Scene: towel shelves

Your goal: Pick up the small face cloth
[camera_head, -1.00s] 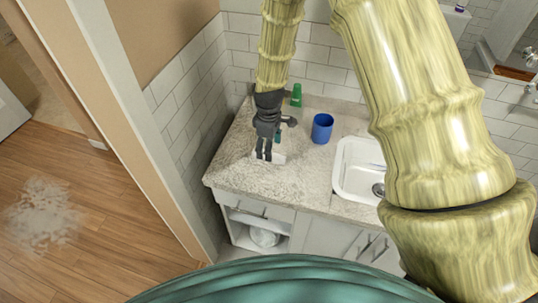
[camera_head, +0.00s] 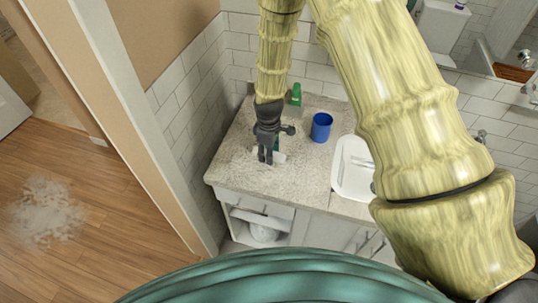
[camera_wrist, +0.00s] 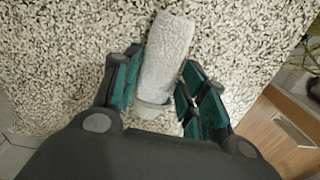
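The small face cloth (camera_wrist: 166,52) is a pale grey, narrow folded or rolled piece lying on the speckled counter (camera_wrist: 60,45) in the wrist view. My gripper (camera_wrist: 160,88) is open, with one dark green padded finger on each side of the cloth's near part. The left finger is very close to the cloth; I cannot tell whether it touches. A small gap shows at the right finger. In the head view, my gripper (camera_head: 266,159) points down at the counter, and a bit of the white cloth (camera_head: 281,157) shows just right of the fingers; the rest is hidden.
A blue cup (camera_head: 321,127) stands right of my gripper, and a green item (camera_head: 296,94) stands behind it. A white sink (camera_head: 350,180) is set into the counter farther right. Tiled walls bound the counter at the left and back. The front counter is clear.

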